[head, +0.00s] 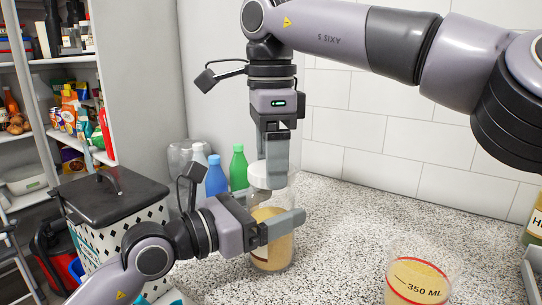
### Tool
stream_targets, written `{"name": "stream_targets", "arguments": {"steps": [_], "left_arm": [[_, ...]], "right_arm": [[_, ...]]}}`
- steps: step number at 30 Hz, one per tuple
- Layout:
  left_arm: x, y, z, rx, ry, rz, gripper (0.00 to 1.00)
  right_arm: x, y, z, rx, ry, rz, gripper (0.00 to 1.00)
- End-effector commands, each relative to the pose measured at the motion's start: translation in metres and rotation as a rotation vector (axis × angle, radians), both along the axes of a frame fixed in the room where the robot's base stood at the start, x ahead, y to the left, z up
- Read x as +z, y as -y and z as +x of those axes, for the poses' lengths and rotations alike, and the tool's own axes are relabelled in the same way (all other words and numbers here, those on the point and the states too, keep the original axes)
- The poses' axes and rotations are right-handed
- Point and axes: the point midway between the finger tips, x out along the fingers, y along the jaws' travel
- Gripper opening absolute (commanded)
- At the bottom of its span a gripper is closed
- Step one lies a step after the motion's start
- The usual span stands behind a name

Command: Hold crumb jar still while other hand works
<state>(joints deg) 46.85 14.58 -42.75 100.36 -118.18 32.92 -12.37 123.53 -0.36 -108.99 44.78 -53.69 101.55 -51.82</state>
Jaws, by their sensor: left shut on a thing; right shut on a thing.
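The crumb jar (271,257) is a clear upright jar with tan contents, standing on the speckled counter in the head view. My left gripper (285,225) comes in from the left and is shut around the jar's body. My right gripper (270,180) reaches down from above and is shut on the jar's white lid (257,174) at the top. The fingers hide parts of the jar and lid. I cannot tell whether the lid is loose or seated.
A measuring cup (418,283) marked 350 ML with tan contents stands at the front right. Green (238,168) and blue (216,177) bottles stand behind the jar. A black-lidded bin (110,195) is at left. A tiled wall (400,140) bounds the counter; its right middle is clear.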

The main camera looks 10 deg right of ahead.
Motion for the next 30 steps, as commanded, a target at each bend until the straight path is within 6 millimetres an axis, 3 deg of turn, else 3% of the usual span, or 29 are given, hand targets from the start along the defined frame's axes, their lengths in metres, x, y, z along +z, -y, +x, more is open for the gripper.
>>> {"name": "stream_targets", "arguments": {"steps": [22, 23, 30], "left_arm": [[-0.001, 0.000, 0.000, 0.000, -0.001, 0.000, 0.31], [-0.001, 0.000, 0.000, 0.000, -0.001, 0.000, 0.01], [-0.001, 0.000, 0.000, 0.000, -0.002, 0.001, 0.01]], "right_arm": [[-0.011, 0.000, 0.000, 0.001, 0.000, 0.001, 0.46], [-0.012, 0.000, 0.000, 0.001, 0.000, 0.001, 0.46], [-0.012, 0.000, 0.000, -0.139, 0.001, 0.000, 0.46]]}}
